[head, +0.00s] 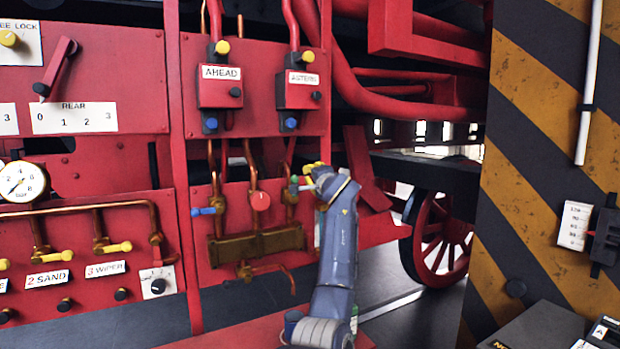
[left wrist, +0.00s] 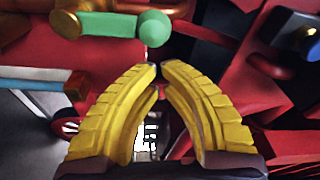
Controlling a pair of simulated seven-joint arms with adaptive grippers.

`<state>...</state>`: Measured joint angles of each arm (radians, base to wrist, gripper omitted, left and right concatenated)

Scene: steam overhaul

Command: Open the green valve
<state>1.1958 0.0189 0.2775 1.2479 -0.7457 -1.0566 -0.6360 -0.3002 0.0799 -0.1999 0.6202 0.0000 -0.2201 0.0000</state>
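The green valve handle (head: 294,187) is on the copper pipework at the right of the lower red panel, partly hidden by my left gripper (head: 312,167). In the left wrist view the green handle (left wrist: 108,25) lies across the top, with a rounded knob at its right end. The yellow fingers of my left gripper (left wrist: 158,70) curve together, their tips almost meeting with nothing seen between them. The tips point at the area just below the handle's knob and appear apart from it. My right gripper is in neither view.
A red round valve (head: 260,201) and a blue handle (head: 204,211) sit left of the green one, above a brass block (head: 256,243). The AHEAD box (head: 220,88) and ASTERN box (head: 298,90) hang above. A striped pillar (head: 540,150) stands at the right.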

